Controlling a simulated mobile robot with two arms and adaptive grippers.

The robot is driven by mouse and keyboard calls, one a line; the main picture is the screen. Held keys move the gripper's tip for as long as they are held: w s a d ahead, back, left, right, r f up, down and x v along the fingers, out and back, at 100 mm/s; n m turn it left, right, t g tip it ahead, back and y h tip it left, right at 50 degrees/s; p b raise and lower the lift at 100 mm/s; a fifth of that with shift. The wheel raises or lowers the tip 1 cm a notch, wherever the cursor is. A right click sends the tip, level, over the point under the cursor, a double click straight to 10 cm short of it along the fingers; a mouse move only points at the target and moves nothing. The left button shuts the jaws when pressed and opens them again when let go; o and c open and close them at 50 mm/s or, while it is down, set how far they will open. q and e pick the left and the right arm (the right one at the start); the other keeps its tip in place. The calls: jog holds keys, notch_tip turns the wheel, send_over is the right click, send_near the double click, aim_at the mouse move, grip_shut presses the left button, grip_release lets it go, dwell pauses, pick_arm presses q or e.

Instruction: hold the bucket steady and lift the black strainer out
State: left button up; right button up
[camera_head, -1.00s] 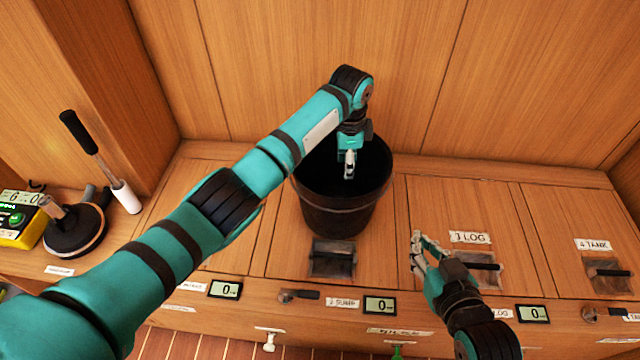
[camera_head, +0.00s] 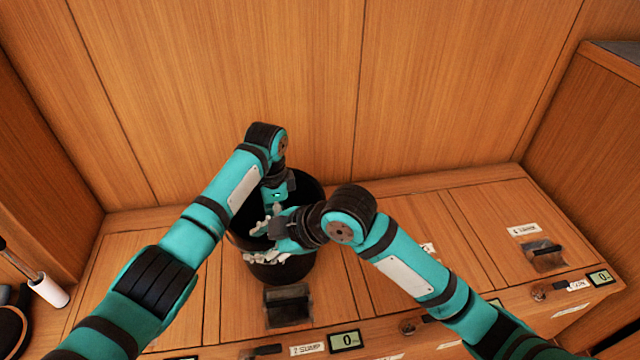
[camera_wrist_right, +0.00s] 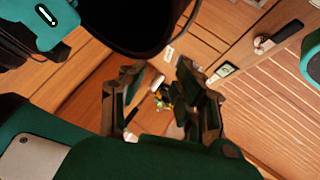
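The black bucket (camera_head: 318,200) stands on the wooden counter against the back wall. Its dark rim also fills the top of the right wrist view (camera_wrist_right: 130,25). My left gripper (camera_head: 277,208) points down into the bucket's mouth; its fingertips are partly hidden by my right gripper. My right gripper (camera_head: 252,242) lies across the bucket's front side, pointing left, fingers spread. In the right wrist view its fingers (camera_wrist_right: 157,70) are apart with nothing held between them; the bucket is beyond and above them. I cannot make out the black strainer in the dark inside of the bucket.
A dark recessed latch (camera_head: 287,305) is in the counter just in front of the bucket. A display reading 0 (camera_head: 344,341) is on the front edge. The counter to the right is mostly clear.

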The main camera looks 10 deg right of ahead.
jog(key=w+d+r+n+g+h, duration=0.45)
jog(key=d+r+n+h, duration=0.3)
jog(key=d, duration=0.45)
jog(key=shift+n, duration=0.45)
jog(key=f, duration=0.5)
jog(key=w+a+f, duration=0.1)
jog(key=f, duration=0.5)
jog(key=w+f, duration=0.1)
jog(key=f, duration=0.5)
jog(key=shift+a+f, duration=0.1)
jog(key=shift+a, duration=0.15)
grip_shut()
